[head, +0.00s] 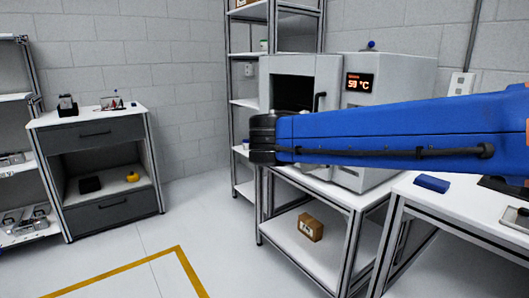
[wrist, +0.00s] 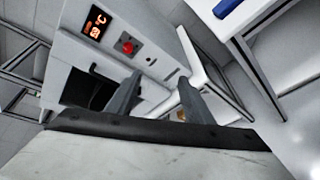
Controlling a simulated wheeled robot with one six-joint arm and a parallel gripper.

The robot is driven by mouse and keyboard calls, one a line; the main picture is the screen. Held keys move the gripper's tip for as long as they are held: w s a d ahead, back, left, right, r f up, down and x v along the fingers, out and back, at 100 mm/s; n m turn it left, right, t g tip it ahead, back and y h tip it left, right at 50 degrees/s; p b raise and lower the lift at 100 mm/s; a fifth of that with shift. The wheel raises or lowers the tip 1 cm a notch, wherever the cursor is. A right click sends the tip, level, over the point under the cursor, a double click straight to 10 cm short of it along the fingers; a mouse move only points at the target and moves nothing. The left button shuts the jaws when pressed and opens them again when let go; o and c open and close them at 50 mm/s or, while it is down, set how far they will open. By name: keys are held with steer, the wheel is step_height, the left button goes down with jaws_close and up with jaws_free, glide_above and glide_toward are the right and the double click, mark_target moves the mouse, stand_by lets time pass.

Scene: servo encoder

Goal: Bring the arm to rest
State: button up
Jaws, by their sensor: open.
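My blue arm (head: 400,130) reaches across the head view from the right edge to a dark joint at its left end, in front of the oven and its bench. My gripper (wrist: 157,82) shows only in the wrist view. Its two grey fingers are apart, with nothing held between them. The wrist view is tilted, and beyond the fingers it shows the front of the grey oven (wrist: 150,42) with its lit display and red button. In the head view my gripper cannot be made out.
The oven (head: 395,75) reads 59 °C and shows a dark opening; the arm hides part of it. A brown box (head: 311,227) sits on the bench's lower shelf. A blue block (head: 432,183) lies on the right table. A drawer cabinet (head: 95,135) stands left. Floor between is clear.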

steer(key=s+d+f+m+g+y, duration=0.3)
steer(key=s+d+f+m+g, duration=0.3)
steer(key=s+d+f, duration=0.75)
steer(key=s+a+f+m+y, duration=0.1)
steer(key=s+f+m+y, duration=0.5)
steer(key=s+f+m, duration=0.4)
steer(key=s+f, duration=0.2)
steer(key=s, duration=0.2)
steer(key=shift+a+f+y, duration=0.25)
steer(key=shift+a+y, duration=0.05)
steer(key=shift+y, duration=0.1)
